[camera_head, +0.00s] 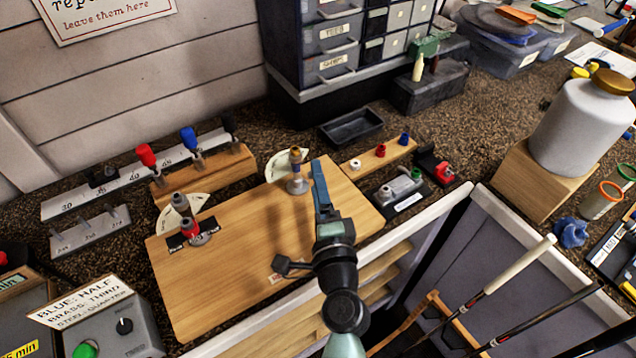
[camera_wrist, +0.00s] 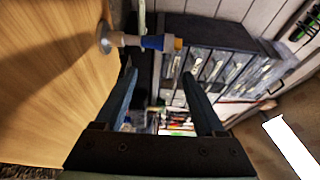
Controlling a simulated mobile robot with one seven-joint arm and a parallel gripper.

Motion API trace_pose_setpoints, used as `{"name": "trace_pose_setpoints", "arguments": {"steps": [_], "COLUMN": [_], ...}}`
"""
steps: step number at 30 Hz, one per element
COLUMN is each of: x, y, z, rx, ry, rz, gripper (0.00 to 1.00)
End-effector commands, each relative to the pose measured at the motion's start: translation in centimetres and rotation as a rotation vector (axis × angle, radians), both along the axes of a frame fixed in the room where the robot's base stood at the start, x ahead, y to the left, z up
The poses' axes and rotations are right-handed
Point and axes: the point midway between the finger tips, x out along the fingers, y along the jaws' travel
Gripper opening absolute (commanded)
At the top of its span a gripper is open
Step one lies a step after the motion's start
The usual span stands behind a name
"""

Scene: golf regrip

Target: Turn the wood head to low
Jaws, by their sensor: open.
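An upright post with a tan, wood-coloured head and a blue collar (camera_head: 295,157) stands on a round grey base at the back of the wooden board. A white fan-shaped card (camera_head: 276,168) is beside it; its marks are too small to read. The post also shows in the wrist view (camera_wrist: 152,42), just past my fingertips. My gripper (camera_head: 319,168) is open and empty, right of the post and close to it. I cannot tell whether they touch. A second grey-headed post (camera_head: 180,203) with a red part and its own white card stands at the board's left.
The wooden board (camera_head: 235,270) is mostly bare. Behind it are a block with red and blue handled tools (camera_head: 190,140) and a drawer cabinet (camera_head: 335,45). A black tray (camera_head: 350,127) and a small clamp (camera_head: 398,190) lie to the right, with club shafts in front.

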Motion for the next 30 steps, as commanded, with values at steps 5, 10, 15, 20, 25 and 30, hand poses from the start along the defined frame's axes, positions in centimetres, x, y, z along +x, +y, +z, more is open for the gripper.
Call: {"name": "trace_pose_setpoints", "arguments": {"steps": [5,10,15,20,25,30], "x": [-0.03,-0.04,-0.05,-0.05,-0.06,-0.06], "y": [0.0,-0.02,-0.03,-0.03,-0.04,-0.04], "z": [0.0,0.01,0.01,0.0,-0.01,-0.01], "rx": [0.0,0.0,0.0,0.0,0.0,0.0], "ry": [0.0,0.0,0.0,0.0,0.0,0.0], "rz": [0.0,0.0,0.0,0.0,0.0,-0.001], "gripper": [0.57,0.26,0.0,0.0,0.0,0.0]}}
